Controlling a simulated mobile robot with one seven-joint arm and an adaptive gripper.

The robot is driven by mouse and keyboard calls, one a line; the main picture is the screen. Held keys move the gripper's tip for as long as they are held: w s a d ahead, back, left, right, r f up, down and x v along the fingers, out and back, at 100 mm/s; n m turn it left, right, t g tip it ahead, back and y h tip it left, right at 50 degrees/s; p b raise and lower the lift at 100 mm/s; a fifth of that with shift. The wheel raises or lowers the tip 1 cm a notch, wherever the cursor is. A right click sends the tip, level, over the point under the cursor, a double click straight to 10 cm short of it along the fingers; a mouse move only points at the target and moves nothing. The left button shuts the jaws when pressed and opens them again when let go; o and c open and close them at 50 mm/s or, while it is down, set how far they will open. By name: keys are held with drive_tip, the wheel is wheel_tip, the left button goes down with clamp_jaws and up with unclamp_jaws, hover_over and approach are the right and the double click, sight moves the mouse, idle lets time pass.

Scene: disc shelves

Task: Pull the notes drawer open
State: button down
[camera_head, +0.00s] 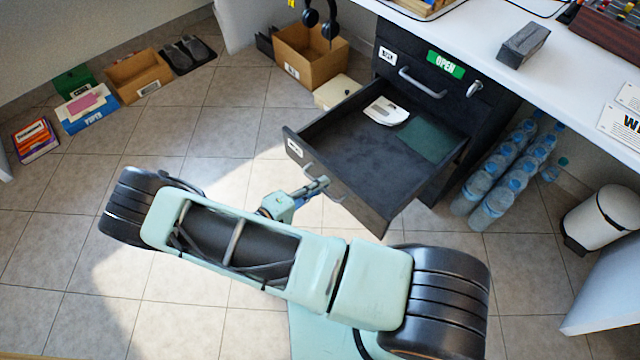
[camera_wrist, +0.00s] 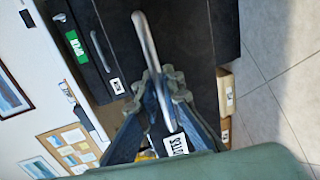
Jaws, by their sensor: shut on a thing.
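The notes drawer (camera_head: 345,160) is a dark drawer pulled well out of the black cabinet, with its inside showing. Its front panel bears a white label and a silver bar handle (camera_head: 312,172). In the wrist view, the label reads as notes (camera_wrist: 176,145), partly behind a finger. My gripper (camera_head: 318,187) is at the drawer front, shut on the handle (camera_wrist: 146,40), which runs between the fingertips (camera_wrist: 163,84). Inside the drawer lie a white paper item (camera_head: 386,110) and a dark green flat item (camera_head: 428,138) near the back.
A closed upper drawer with a handle (camera_head: 422,83) and a green open sign (camera_head: 445,64) is above. Water bottles (camera_head: 497,180) stand right of the cabinet, near a white bin (camera_head: 603,215). A cardboard box (camera_head: 308,58) stands to its left. The tiled floor at left is mostly clear.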

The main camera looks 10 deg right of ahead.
drive_tip(key=c, duration=2.1)
unclamp_jaws()
drive_tip(key=v, duration=1.2)
